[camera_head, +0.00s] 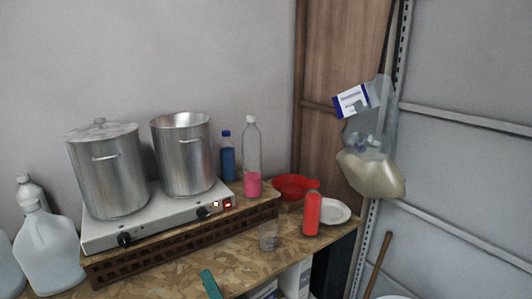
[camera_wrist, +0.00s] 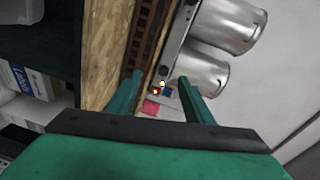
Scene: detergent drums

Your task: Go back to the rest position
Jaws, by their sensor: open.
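My gripper (camera_wrist: 158,88) is open in the wrist view, its two green fingers apart with nothing held between them. A green tip of my gripper (camera_head: 210,284) also shows at the bottom edge of the head view, in front of the wooden worktop (camera_head: 262,258). Beyond the fingers in the wrist view lie the worktop edge (camera_wrist: 103,60), a pink patch (camera_wrist: 151,107) and the steel pots (camera_wrist: 205,72). The rest of my arm is not visible in the head view.
Two steel pots stand on a hotplate (camera_head: 160,222). White jugs (camera_head: 50,250) stand left. A bag (camera_head: 370,165) hangs right.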

